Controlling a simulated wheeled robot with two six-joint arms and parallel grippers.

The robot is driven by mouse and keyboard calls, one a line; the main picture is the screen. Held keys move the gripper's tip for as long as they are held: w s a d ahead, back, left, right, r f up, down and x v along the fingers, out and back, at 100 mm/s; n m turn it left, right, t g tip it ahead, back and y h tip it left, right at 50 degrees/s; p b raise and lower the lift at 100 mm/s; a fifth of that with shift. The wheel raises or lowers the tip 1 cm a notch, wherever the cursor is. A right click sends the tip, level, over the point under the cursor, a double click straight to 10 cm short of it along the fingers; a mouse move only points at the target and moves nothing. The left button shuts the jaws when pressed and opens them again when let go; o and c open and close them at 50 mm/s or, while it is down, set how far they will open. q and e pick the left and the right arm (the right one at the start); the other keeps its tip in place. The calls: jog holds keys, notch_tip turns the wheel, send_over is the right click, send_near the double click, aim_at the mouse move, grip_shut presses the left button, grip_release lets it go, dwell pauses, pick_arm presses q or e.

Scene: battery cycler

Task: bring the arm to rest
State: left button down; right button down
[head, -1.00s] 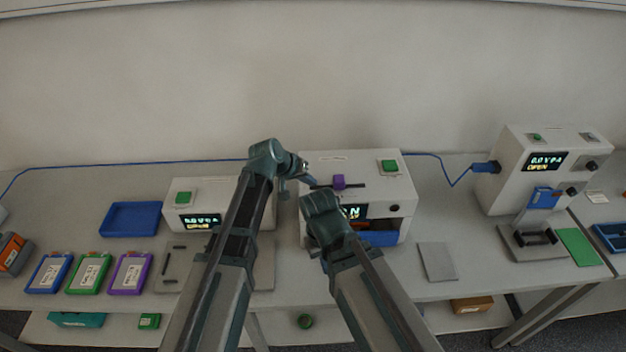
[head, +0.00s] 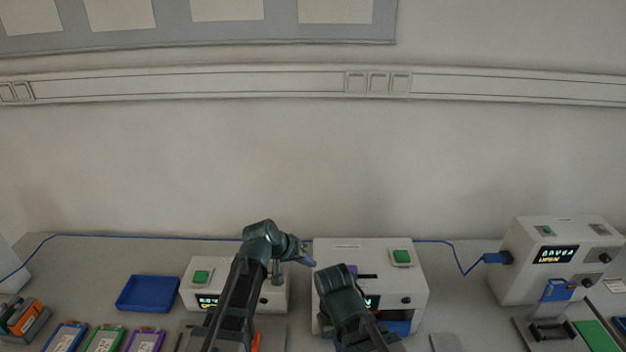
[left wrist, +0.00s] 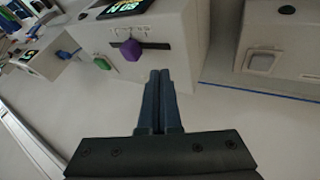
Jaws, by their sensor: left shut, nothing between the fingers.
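My left arm reaches up from the bottom of the head view. Its gripper (head: 300,252) is beside the upper left of the middle white cycler (head: 405,278). In the left wrist view the two fingers of my left gripper (left wrist: 161,76) are together with nothing between them. A purple knob (left wrist: 132,49) on a slot of a white cycler shows just beyond the fingertips, apart from them as far as I can tell. My right arm stands in front of the middle cycler in the head view. Its gripper fingers are hidden.
A smaller white cycler (head: 197,275) stands behind my left arm, with a blue tray (head: 148,293) to its left. Blue, green and purple framed cells (head: 104,340) lie at the front left. Another cycler (head: 525,285) stands at the right.

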pick_arm(q)
jog(key=s+a+f+m+g+y+b, duration=0.1)
jog(key=s+a+f+g+y+b, duration=0.1)
jog(key=s+f+b, duration=0.7)
jog(key=s+a+f+m+g+y+b, duration=0.1)
jog(key=s+f+y+b, duration=0.4)
jog(key=s+f+b, duration=0.5)
notch_tip(320, 180, down, 4)
jog(key=s+a+g, duration=0.1)
jog(key=s+g, duration=0.1)
jog(key=shift+s+f+m, duration=0.25)
jog(key=shift+s+m, duration=0.05)
jog(key=shift+s, duration=0.1)
